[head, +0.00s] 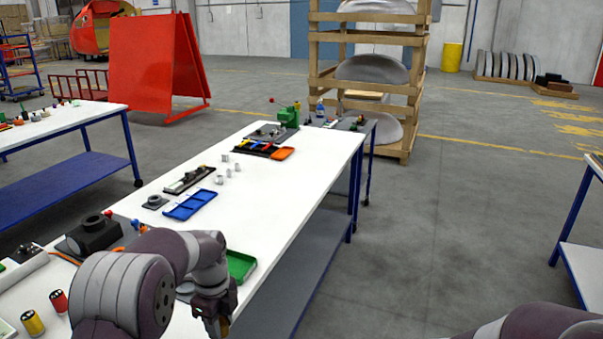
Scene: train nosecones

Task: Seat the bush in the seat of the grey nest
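Several small light-grey cylinders, which look like bushes, stand on the white table; one bush (219,179) is near the middle. A small grey block with a round feature on top (154,202) lies left of the blue tray and may be the grey nest. A larger dark grey block with a round boss (94,235) sits nearer me; I cannot tell which is the nest. My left gripper (217,325) points down over the table's near right part, beside the green tray. Its fingertips are near the lower edge of the picture, and their opening is unclear. My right gripper is outside the view.
The white table (290,172) carries a blue tray (190,204), a green tray (240,266), a grey fixture strip (189,180) and a green machine (288,117) at the far end. Red and yellow cylinders stand at the near left. The table's right side is fairly clear.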

